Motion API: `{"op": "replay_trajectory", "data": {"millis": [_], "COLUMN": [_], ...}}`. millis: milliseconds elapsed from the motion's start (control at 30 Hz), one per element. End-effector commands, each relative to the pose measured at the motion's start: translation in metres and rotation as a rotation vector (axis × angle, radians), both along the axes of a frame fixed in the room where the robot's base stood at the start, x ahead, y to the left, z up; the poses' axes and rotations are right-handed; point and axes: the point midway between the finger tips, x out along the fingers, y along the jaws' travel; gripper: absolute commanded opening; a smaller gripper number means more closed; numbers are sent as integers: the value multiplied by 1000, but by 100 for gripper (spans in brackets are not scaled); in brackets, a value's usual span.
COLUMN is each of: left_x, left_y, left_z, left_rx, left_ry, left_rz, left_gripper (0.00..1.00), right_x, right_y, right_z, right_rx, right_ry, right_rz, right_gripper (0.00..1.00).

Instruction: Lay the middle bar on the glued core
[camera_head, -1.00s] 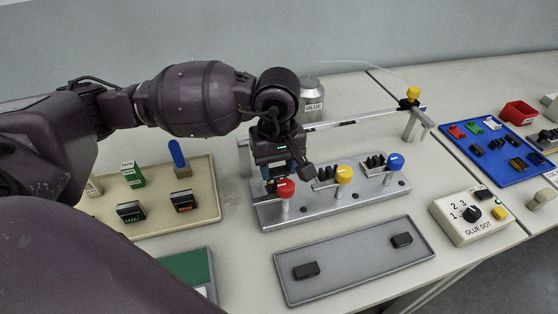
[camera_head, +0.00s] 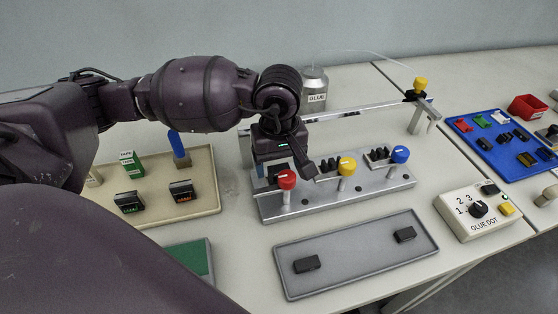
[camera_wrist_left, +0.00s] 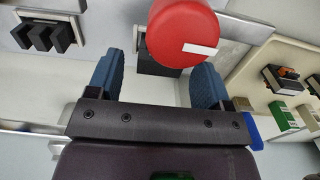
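My left gripper (camera_head: 276,172) points down at the left station of the metal fixture (camera_head: 335,197), just behind the red knob (camera_head: 286,179). In the left wrist view its two blue fingertips (camera_wrist_left: 157,80) stand apart. A black block (camera_wrist_left: 150,64) lies between and beyond them, with pale gaps on both sides. The red knob (camera_wrist_left: 183,32) covers part of this block, so I cannot tell whether it is a bar, a core or both stacked. Two black bars, left (camera_head: 306,264) and right (camera_head: 404,235), lie in the grey tray (camera_head: 350,262); its middle is empty. My right gripper is out of view.
Black toothed cores sit by the yellow knob (camera_head: 347,166) and blue knob (camera_head: 399,154). A glue jar (camera_head: 315,88) and a rail (camera_head: 360,111) stand behind. The glue dot box (camera_head: 485,212) and blue tray (camera_head: 497,168) are right; a beige tray (camera_head: 207,200) is left.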

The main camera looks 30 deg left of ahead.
Motion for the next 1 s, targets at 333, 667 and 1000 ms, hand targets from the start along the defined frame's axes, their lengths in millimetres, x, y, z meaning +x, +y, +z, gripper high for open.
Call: {"op": "replay_trajectory", "data": {"millis": [333,667,1000], "left_x": [0,1,0], "left_y": [0,0,0], "left_z": [3,54,101], "left_rx": [-1,0,1], "left_ry": [-1,-8,-2], "left_rz": [0,-1,0], "left_gripper": [76,76,76], "right_x": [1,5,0], "right_y": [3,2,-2], "right_z": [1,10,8], "right_rx": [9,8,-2], "right_ry": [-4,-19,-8], "right_rz": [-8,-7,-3], "right_gripper": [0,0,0]}}
